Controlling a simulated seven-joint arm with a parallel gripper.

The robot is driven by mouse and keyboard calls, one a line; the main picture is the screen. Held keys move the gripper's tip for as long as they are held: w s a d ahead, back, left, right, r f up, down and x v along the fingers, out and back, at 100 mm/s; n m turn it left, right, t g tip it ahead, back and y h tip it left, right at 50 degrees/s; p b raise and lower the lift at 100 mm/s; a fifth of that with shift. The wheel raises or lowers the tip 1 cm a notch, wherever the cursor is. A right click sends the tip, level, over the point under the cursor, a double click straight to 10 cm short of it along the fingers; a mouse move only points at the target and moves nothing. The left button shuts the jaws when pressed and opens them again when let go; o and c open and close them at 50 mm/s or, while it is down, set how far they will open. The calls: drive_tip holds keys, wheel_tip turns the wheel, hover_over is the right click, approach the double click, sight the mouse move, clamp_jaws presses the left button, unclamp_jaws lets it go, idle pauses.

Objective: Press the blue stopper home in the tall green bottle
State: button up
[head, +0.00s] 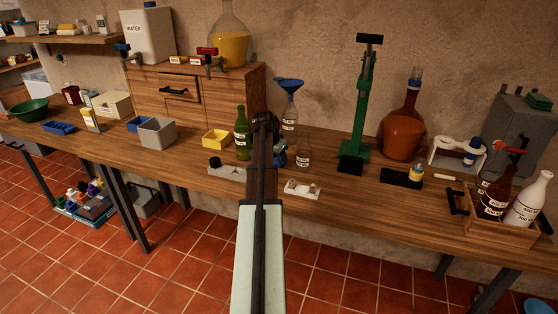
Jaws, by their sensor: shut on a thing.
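The tall green bottle (242,138) stands upright on the wooden bench, just left of my arm. No blue stopper shows in its mouth. My gripper (279,158) is to the right of the bottle, apart from it, and largely hidden behind my own arm. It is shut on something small. A dark blue bit (282,146) shows there, which looks like the blue stopper, but its outline is not clear. The fingertips cannot be made out.
A clear bottle with a blue funnel (290,88) and a clear labelled bottle (304,152) stand close right of my gripper. A yellow bin (216,139) is left of the green bottle. A green press (361,110) stands farther right. A white holder (302,189) lies near the front edge.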

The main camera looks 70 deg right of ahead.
wheel_tip(320, 180, up, 10)
drive_tip(key=shift+f, duration=0.1)
idle(0.4)
